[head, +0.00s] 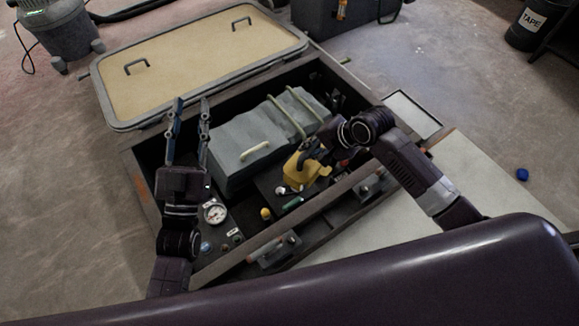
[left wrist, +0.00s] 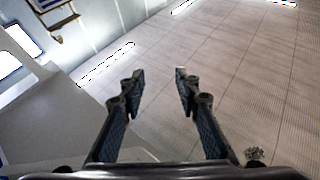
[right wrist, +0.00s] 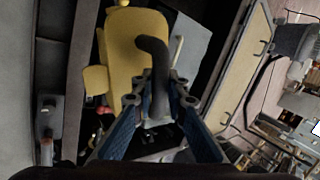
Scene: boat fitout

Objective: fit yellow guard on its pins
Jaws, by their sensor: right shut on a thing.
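The yellow guard (head: 303,169) is inside the open compartment, right of the grey box. It also fills the middle of the right wrist view (right wrist: 137,48), with a dark curved handle (right wrist: 155,55) on it. My right gripper (right wrist: 159,92) is shut on the guard's handle; in the head view the wrist and arm partly cover this. The pins under or near the guard cannot be made out. My left gripper (head: 188,104) is open and empty, raised above the left side of the compartment. Its two fingers stand apart in the left wrist view (left wrist: 158,80).
The tan hatch lid (head: 200,55) lies open behind.

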